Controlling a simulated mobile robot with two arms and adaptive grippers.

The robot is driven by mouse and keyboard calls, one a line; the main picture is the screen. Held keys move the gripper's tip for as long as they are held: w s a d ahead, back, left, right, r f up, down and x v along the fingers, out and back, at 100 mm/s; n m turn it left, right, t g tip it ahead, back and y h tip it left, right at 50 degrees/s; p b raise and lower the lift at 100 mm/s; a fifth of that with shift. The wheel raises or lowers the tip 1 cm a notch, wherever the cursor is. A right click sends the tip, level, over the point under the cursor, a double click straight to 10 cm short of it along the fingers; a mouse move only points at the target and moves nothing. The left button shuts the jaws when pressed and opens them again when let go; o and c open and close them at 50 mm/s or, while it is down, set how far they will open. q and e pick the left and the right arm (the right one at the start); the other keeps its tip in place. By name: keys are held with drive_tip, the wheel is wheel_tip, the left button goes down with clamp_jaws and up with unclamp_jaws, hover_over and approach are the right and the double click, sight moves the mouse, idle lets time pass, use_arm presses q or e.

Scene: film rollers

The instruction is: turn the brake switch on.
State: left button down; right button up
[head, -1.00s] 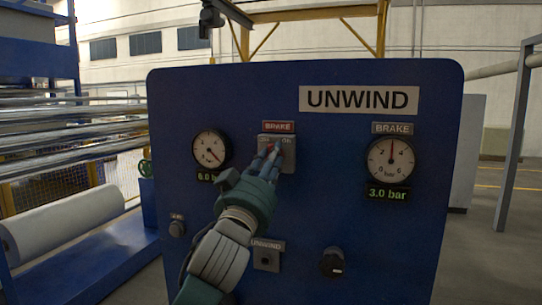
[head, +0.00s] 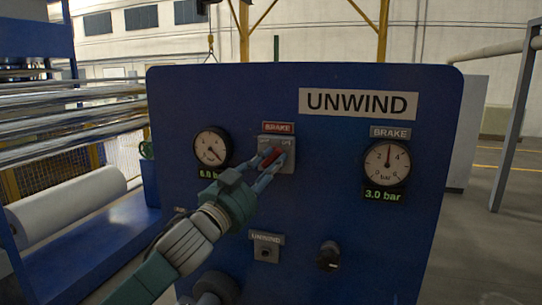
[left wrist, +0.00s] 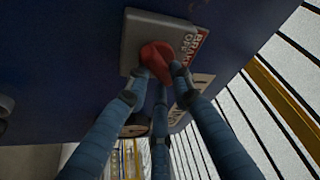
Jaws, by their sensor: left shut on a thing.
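The brake switch is a red knob (head: 268,160) on a grey plate (head: 290,146) under a red BRAKE label (head: 278,127), on the blue UNWIND panel (head: 330,215). My left gripper (head: 273,157) is shut on the red knob, its blue-grey fingers on either side of it. In the head view the knob lies slanted and is partly hidden by the fingers. The left wrist view shows the red knob (left wrist: 157,54) between the fingertips, with BRAKE and OFF lettering beside it on the plate. My right gripper is not in view.
A left gauge (head: 211,147) reads about 6.0 bar, its display partly covered by my arm. The right BRAKE gauge (head: 388,163) reads 3.0 bar. Below are an UNWIND switch (head: 266,247) and a black knob (head: 330,257). Metal rollers (head: 70,125) stand at left.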

use_arm(q)
drive_tip(key=shift+m, duration=0.3)
drive_tip(key=c, duration=1.5)
unclamp_jaws()
drive_tip(key=v, duration=1.2)
drive_tip(key=shift+a, duration=0.1)
